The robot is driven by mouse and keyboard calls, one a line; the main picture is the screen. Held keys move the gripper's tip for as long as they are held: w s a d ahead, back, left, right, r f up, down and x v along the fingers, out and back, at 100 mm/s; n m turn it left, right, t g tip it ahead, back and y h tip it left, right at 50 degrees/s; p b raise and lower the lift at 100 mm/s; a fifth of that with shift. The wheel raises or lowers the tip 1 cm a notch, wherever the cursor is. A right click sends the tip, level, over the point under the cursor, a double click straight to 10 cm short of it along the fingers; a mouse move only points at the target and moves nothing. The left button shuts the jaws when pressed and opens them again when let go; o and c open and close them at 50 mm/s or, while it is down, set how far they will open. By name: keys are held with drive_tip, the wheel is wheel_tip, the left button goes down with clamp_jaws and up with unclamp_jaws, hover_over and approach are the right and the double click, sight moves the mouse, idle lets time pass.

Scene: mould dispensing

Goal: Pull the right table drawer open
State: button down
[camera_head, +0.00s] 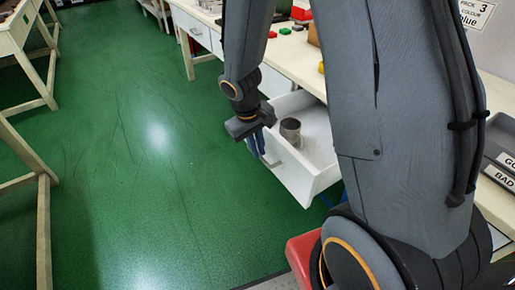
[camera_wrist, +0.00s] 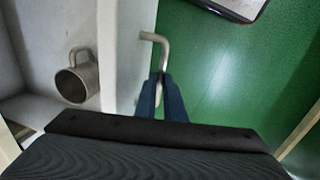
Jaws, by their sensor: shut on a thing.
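The right table drawer (camera_head: 302,184) is white and stands well out from under the table in the head view. A grey metal mug (camera_head: 290,131) is upright inside it; the mug also shows in the wrist view (camera_wrist: 78,78). My gripper (camera_head: 259,150) is at the outer face of the drawer front. In the wrist view, my gripper's blue fingers (camera_wrist: 160,90) are shut on the bent metal drawer handle (camera_wrist: 154,38). Part of the handle is hidden between the fingers. The drawer's right rear part is hidden behind my arm.
The long white worktable (camera_head: 296,62) runs behind the drawer. Another drawer (camera_head: 195,29) sits in it farther left. A red object (camera_head: 303,258) stands near my base. Wooden-legged tables (camera_head: 44,205) are at the far left. The green floor (camera_head: 150,190) before the drawer is clear.

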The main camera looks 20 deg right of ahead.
drive_tip(key=c, duration=1.8)
unclamp_jaws()
drive_tip(key=shift+c, duration=0.2)
wheel_tip(320, 180, up, 8)
drive_tip(key=a+p, duration=0.1)
drive_tip(key=shift+s+a, duration=0.15)
drive_tip(key=shift+a, duration=0.05)
drive_tip(key=shift+f, duration=0.1)
drive_tip(key=s+r+m+y+p, duration=0.2)
drive_tip(key=s+r+p, duration=0.4)
drive_tip(key=s+r, duration=0.5)
drive_tip(key=s+d, duration=0.1)
drive_tip(key=s, duration=0.2)
drive_tip(key=shift+s+r+m, duration=0.2)
drive_tip(key=shift+s+m, duration=0.05)
drive_tip(key=shift+m, duration=0.15)
